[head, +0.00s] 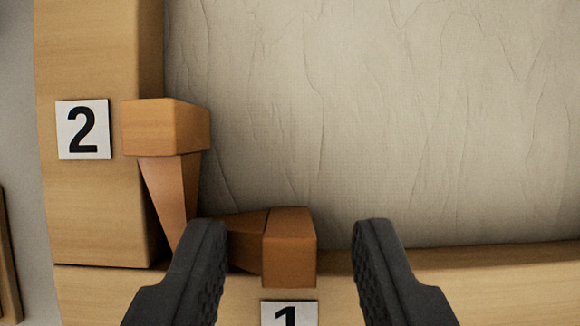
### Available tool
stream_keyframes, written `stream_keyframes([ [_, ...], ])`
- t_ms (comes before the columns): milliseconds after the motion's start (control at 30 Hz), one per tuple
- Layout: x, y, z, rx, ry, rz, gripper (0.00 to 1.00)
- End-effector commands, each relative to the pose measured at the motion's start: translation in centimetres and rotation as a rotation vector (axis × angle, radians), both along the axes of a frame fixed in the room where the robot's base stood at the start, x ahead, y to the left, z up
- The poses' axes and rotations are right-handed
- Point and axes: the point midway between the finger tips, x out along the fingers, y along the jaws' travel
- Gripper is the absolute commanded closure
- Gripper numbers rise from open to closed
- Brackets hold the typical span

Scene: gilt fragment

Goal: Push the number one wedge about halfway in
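The number one wedge (289,248) is an orange-brown wooden piece at the lower wooden bar, just above the label "1" (289,314). Its block end faces me and its narrower part runs to the left. My gripper (290,240) is open, with one black finger on each side of the wedge's block end. A gap shows between the block and the right finger. The left finger covers part of the view near the narrow part; I cannot tell whether they touch. The lower part of the label is cut off by the picture edge.
A second wedge (166,128) sits at the left wooden bar (100,210) beside the label "2" (83,129), its narrow part reaching down behind my left finger. Creased cream canvas (400,120) fills the upper right and is clear. The lower bar (500,275) runs right.

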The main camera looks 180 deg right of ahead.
Motion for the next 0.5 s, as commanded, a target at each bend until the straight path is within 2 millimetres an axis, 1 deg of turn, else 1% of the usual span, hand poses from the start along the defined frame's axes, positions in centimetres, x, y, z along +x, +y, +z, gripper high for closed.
stream_keyframes([
  [33, 0.22, 0.01, -0.74, 0.0, 0.002, 0.0, 0.64],
  [100, 0.44, 0.02, -1.24, 0.0, 0.002, 0.001, 0.64],
  [400, 0.61, 0.06, -1.51, 0.0, 0.0, 0.001, 0.64],
  [433, 0.61, 0.07, -1.51, -0.001, 0.0, 0.002, 0.66],
  [467, 0.61, 0.07, -1.51, 0.0, 0.0, 0.001, 0.75],
  [500, 0.61, 0.07, -1.5, -0.001, 0.0, 0.002, 0.86],
])
